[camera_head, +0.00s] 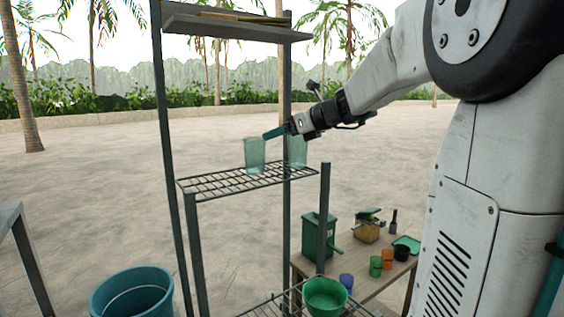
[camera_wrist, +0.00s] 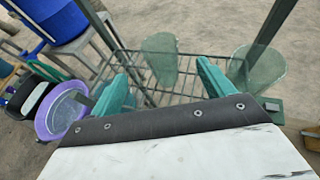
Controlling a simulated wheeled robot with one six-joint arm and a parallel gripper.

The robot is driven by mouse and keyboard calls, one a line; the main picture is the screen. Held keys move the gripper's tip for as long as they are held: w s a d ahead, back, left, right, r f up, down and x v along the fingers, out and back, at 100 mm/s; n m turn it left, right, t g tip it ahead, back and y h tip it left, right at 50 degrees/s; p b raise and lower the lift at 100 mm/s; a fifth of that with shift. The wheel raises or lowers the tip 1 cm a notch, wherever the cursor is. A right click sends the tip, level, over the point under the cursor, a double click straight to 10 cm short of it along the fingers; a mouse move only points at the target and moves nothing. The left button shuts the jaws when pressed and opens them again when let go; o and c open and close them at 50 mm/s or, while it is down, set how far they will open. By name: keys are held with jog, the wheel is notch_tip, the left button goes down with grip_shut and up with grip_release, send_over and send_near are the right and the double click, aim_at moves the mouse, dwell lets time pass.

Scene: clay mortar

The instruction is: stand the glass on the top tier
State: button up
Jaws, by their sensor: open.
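Two clear greenish glasses stand upright on the wire tier of a dark metal rack: a left glass (camera_head: 255,156) and a right glass (camera_head: 298,152). Above them is the rack's uppermost tier, a grey board (camera_head: 240,29). My gripper (camera_head: 268,134) is open and empty, reaching in from the right at about the height of the glass rims, its teal finger near the left glass's top. In the wrist view my gripper's two teal fingers (camera_wrist: 165,82) are spread. One glass (camera_wrist: 160,62) shows beyond the gap between them, the other (camera_wrist: 257,72) beyond the right finger.
Thin brown sticks (camera_head: 232,15) lie on the uppermost board. A green bowl (camera_head: 325,297) sits on the lower wire tier. A teal bucket (camera_head: 132,293) stands at lower left. A wooden table (camera_head: 345,262) with boxes and cups is right of the rack. Rack posts stand close to my arm.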

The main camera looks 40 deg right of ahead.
jog(key=s+a+f+n+g, duration=0.4)
jog(key=s+a+f+n, duration=0.1)
jog(key=s+a+n, duration=0.45)
jog(key=s+a+f+n+g, duration=0.4)
jog(key=s+a+f+n, duration=0.2)
jog(key=s+a+n, duration=0.3)
jog(key=s+f+n+g+h, duration=0.1)
jog(key=s+f+n+h, duration=0.1)
jog(key=s+f+n, duration=0.2)
jog(key=s+f+n+g+h, duration=0.2)
jog(key=s+f+n+h, duration=0.1)
jog(key=s+n, duration=0.6)
jog(key=shift+s+d+f, duration=0.2)
jog(key=shift+s+f, duration=0.55)
jog(key=shift+s, duration=0.4)
